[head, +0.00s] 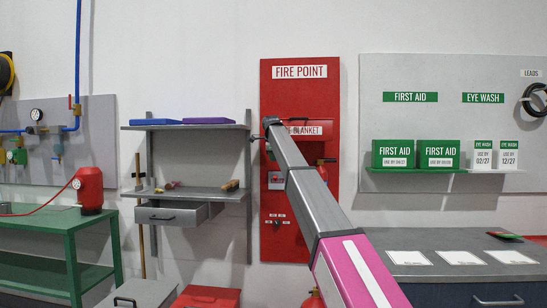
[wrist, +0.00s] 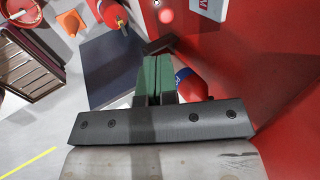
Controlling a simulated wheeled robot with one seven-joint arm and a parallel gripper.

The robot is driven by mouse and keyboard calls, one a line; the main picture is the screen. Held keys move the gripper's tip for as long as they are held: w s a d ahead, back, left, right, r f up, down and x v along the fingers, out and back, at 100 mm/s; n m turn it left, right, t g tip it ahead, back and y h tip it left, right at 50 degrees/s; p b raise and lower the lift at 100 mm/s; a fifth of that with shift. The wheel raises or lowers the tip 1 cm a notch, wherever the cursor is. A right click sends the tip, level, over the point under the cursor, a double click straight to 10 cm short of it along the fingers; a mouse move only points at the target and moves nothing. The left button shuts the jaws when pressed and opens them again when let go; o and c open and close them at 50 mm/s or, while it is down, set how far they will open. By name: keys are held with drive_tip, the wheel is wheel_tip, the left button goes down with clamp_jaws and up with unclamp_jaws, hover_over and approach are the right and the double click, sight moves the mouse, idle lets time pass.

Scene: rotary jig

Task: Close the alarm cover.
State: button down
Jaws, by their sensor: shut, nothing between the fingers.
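The alarm (head: 276,180) is a small pale box with a red button on the red fire point panel (head: 271,78). My arm passes close beside it in the head view. In the wrist view a round red button (wrist: 166,16) shows at the top, with a pale, partly cropped piece (wrist: 208,8) to its right. I cannot tell for sure which part is the alarm cover or how it stands. My gripper (wrist: 154,62) has green fingers, shut together and empty, in front of the panel. A dark block (wrist: 160,44) shows just beyond the fingertips; contact is unclear.
A red extinguisher with a blue band (wrist: 193,86) is close to the fingers' right. Grey shelves (head: 190,191) stand left of the panel, a grey counter (head: 440,258) to the right. Open floor (wrist: 50,135) shows at left in the wrist view.

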sight(274, 177)
drive_tip(key=x, duration=1)
drive_tip(key=shift+f, duration=0.15)
drive_tip(key=shift+f, duration=0.15)
drive_tip(key=shift+s+f+t, duration=0.1)
drive_tip(key=shift+f+t, duration=0.6)
drive_tip(key=shift+f, duration=0.05)
drive_tip(key=w+f+t, duration=0.6)
drive_tip(key=f+t, duration=0.2)
drive_tip(key=shift+w+f, duration=0.3)
drive_tip(key=shift+w, duration=0.15)
drive_tip(key=shift+d, duration=0.1)
